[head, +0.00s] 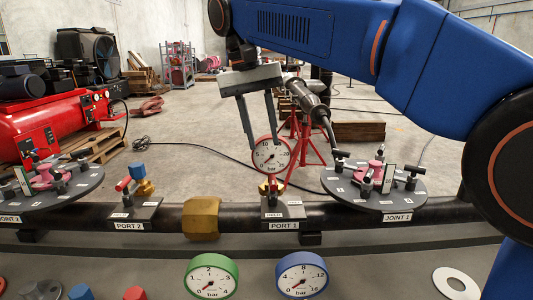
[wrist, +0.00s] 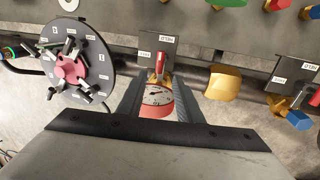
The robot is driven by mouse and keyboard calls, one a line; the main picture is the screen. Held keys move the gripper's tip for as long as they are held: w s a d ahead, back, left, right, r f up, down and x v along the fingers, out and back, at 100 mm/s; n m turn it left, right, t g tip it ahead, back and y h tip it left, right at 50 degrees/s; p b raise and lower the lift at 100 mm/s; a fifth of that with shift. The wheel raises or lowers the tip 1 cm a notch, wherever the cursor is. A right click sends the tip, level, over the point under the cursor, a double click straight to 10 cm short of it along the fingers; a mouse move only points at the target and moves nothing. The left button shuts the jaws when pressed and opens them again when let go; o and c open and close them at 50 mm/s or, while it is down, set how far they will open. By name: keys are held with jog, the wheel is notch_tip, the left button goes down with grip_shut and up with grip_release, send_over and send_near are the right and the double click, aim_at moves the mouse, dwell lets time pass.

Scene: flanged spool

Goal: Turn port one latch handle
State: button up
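The Port 1 fitting (head: 284,211) is a grey plate with a brass stub and small labels, on the dark pipe. Its red latch handle (wrist: 163,62) shows clearly in the wrist view and partly in the head view, below the gauge. A red-rimmed gauge (head: 271,155) with a white dial stands upright above the brass stub. My gripper (head: 258,139) points down just above and behind the gauge, its fingers apart. In the wrist view the gauge (wrist: 157,109) appears between the fingers. Contact with the gauge is not clear.
The round Joint 1 plate (head: 374,188) with black clamps stands right of Port 1. A brass block (head: 203,218) and another port with a red handle (head: 124,184) and blue-topped valve lie left. Green (head: 211,278) and blue (head: 302,275) gauges lie in front.

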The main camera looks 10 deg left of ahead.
jog(key=shift+a+r, duration=0.2)
jog(key=shift+r, duration=0.9)
jog(key=shift+s, duration=0.1)
